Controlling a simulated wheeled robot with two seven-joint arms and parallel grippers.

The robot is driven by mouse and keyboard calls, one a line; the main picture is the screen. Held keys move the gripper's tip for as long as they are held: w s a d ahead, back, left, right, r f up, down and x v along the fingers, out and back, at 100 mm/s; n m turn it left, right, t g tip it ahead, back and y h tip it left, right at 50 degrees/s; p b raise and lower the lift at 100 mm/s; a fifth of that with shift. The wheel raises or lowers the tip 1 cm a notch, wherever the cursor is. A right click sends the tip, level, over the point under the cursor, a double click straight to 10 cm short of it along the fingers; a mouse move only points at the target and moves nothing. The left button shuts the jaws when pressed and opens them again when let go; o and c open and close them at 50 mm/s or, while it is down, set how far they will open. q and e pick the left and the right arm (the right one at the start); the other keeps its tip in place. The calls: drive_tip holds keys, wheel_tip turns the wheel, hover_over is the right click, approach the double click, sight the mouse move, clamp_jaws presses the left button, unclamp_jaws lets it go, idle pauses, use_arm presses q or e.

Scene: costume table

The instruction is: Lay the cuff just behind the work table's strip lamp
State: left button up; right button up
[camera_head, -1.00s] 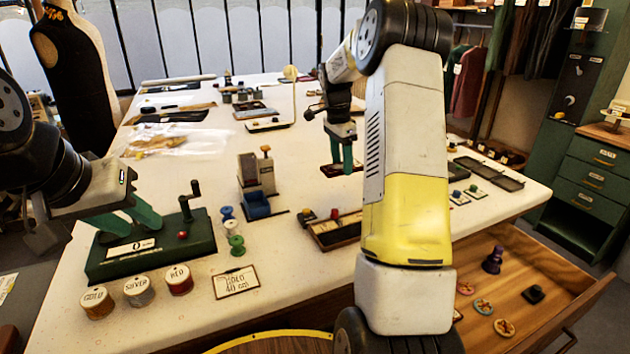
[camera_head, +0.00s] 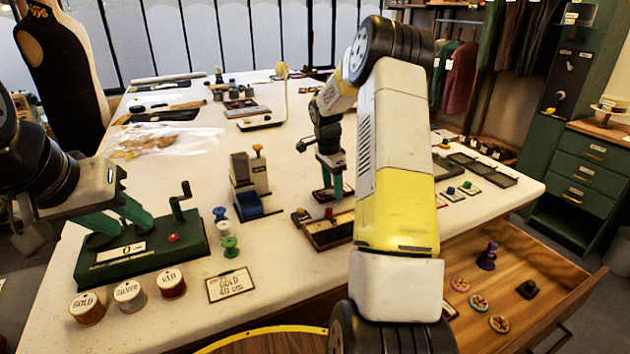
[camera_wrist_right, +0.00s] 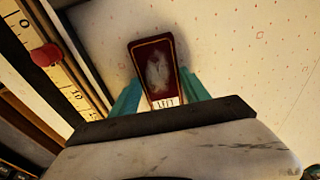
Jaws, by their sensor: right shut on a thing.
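The cuff (camera_wrist_right: 158,68), a dark red panel with gold trim and a "LEFT" tag, sits between the teal fingers of my right gripper (camera_wrist_right: 160,98) in the right wrist view. That gripper (camera_head: 329,186) is shut on it and points down behind the ruler tray in the head view. The cuff (camera_head: 322,195) is partly hidden there by the fingers; I cannot tell whether it touches the table. The strip lamp (camera_head: 261,124), with a pale post and head, stands farther back and to the left. My left gripper (camera_head: 118,219) is open and empty by the green winder.
The green winder (camera_head: 140,250), labelled spools (camera_head: 130,295) and a block stand (camera_head: 248,185) stand left of my right gripper. The ruler tray (camera_head: 330,232) lies in front. Table is bare between cuff and lamp. An open drawer (camera_head: 520,285) is at right.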

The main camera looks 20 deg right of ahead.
sight(328, 192)
drive_tip(key=o, duration=1.5)
drive_tip(key=shift+f, duration=0.1)
wheel_tip(328, 192, up, 12)
drive_tip(key=a, duration=0.1)
drive_tip(key=s+a+r+n+t, duration=0.2)
drive_tip(key=s+a+r+n, duration=0.25)
drive_tip(key=s+r, duration=0.3)
drive_tip(key=s+a+n+t+y, duration=0.1)
drive_tip(key=s+a+n, duration=0.2)
drive_tip(key=s, duration=0.5)
drive_tip(key=s+a+r+n+t+y, duration=0.1)
drive_tip(key=s+a+n, duration=0.3)
drive_tip(key=s, duration=0.4)
drive_tip(key=s+a+r+n+t+y, duration=0.1)
drive_tip(key=s+a+n, duration=0.3)
drive_tip(key=s, duration=0.4)
drive_tip(key=shift+s+a+r+n+t+y, duration=0.15)
drive_tip(key=shift+s+r+n+t+y, duration=0.15)
drive_tip(key=shift+n+t, duration=0.35)
